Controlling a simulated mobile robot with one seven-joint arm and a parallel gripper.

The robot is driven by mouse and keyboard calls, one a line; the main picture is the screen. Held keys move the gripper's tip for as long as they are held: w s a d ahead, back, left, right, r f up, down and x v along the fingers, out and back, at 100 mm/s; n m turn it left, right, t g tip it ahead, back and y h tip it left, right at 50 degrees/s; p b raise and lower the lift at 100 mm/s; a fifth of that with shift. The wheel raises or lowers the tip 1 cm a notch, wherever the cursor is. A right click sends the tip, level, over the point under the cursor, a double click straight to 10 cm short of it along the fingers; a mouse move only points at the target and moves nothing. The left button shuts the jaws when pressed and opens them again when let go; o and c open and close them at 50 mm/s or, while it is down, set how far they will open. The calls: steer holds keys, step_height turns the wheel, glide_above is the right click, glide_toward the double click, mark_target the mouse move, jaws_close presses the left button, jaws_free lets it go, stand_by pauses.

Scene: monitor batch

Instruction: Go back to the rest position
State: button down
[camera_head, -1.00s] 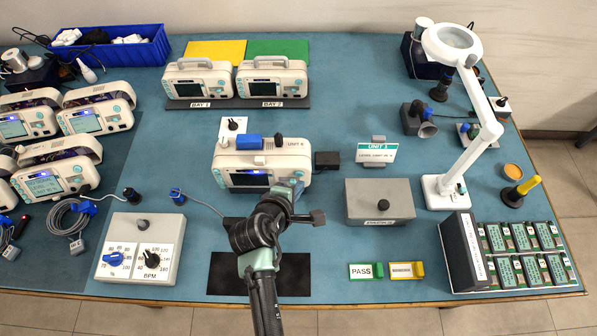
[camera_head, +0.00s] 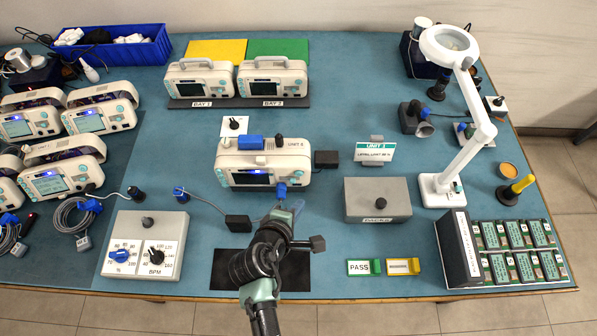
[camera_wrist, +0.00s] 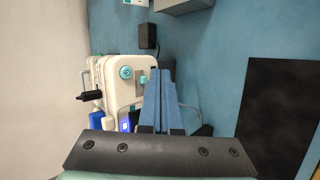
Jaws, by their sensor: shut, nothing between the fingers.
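My gripper (camera_head: 281,191) is in front of the Unit monitor at the middle of the table, close to its lower right side. In the wrist view its two blue fingers (camera_wrist: 160,75) lie together, with nothing between them. The white monitor (camera_head: 262,166) stands upright with a blue block and a dark knob on top. It shows in the wrist view (camera_wrist: 119,71) left of the fingers. I cannot tell whether the fingers touch it. My arm reaches in from the front edge and hides part of the black mat (camera_head: 295,272).
A grey dial box (camera_head: 140,272) is front left, a grey lidded box (camera_head: 362,205) right. A black block (camera_head: 238,223) with a cable lies left of my arm. A magnifier lamp (camera_head: 455,110) and green-board rack (camera_head: 462,250) stand further right.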

stand_by(0.7)
steer(key=w+r+m+t+y, duration=0.1)
steer(key=w+r+m+t, duration=0.25)
steer(key=r, duration=0.85)
steer(key=w+a+r+m+t, duration=0.15)
steer(key=w+r, duration=0.25)
steer(key=r, duration=0.8)
steer(key=w+r+m+t+y, duration=0.1)
steer(key=w+r+m+t, duration=0.25)
steer(key=r, duration=0.85)
steer(key=s+d+r+m+t, duration=0.1)
steer(key=s+r+m+t, duration=0.1)
steer(key=r, duration=0.7)
steer(key=s+r+m+t, duration=0.2)
steer(key=r+t, duration=0.1)
steer(key=r, duration=0.6)
steer(key=s+r+m+t+y, duration=0.1)
steer(key=s+r+m+t, duration=0.2)
steer(key=s+r, duration=0.9)
step_height(320, 180, up, 4)
steer(key=shift+d+r+t+y, duration=0.1)
steer(key=shift+d+t+y, duration=0.3)
steer(key=shift+t, duration=0.55)
steer(key=shift+f, duration=0.2)
